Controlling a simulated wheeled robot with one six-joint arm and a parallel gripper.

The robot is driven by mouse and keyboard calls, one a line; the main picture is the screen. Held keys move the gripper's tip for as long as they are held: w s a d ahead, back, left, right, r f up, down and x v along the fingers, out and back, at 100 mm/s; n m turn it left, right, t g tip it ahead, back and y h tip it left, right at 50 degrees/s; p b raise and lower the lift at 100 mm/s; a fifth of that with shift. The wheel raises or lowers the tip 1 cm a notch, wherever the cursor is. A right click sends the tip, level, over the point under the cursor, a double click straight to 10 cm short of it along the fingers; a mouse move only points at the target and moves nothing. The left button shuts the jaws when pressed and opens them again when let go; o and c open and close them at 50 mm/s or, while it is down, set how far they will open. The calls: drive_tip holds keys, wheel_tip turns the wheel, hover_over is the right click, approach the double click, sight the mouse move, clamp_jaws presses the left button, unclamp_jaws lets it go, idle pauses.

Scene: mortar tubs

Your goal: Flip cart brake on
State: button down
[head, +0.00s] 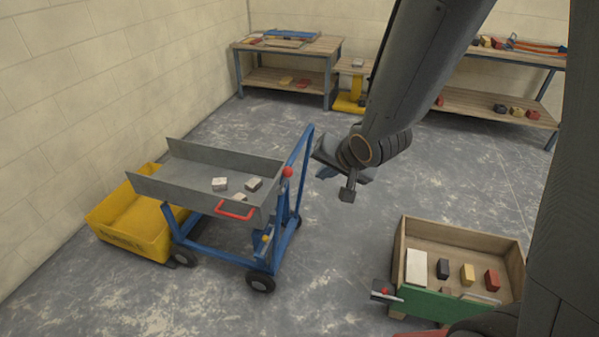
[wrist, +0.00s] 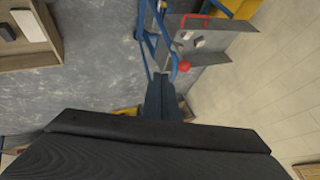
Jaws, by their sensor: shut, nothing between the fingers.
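The cart (head: 262,262) has a blue frame, a blue push bar, dark wheels and a grey tray (head: 190,187) on top. A red ball knob (head: 287,172) sits at the tray's right end, beside the push bar; it also shows in the wrist view (wrist: 184,66). A red handle (head: 235,211) is on the tray's near end. A small yellow part (head: 265,238) shows low on the frame; I cannot tell which part is the brake or its setting. My gripper (head: 323,174) is shut and empty, in the air right of the push bar, apparently apart from the cart.
A yellow tub (head: 132,232) stands against the cart's left side. A wooden crate (head: 455,233) with several blocks and a green front stands at the lower right. Benches line the back wall. Bare floor (head: 330,235) lies between cart and crate.

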drive_tip(key=w+a+f+p, duration=0.2)
drive_tip(key=w+a+f, duration=0.3)
drive_tip(key=w+f, duration=0.2)
drive_tip(key=shift+w+a, duration=0.35)
drive_tip(key=shift+w, duration=0.05)
idle(0.4)
idle(0.3)
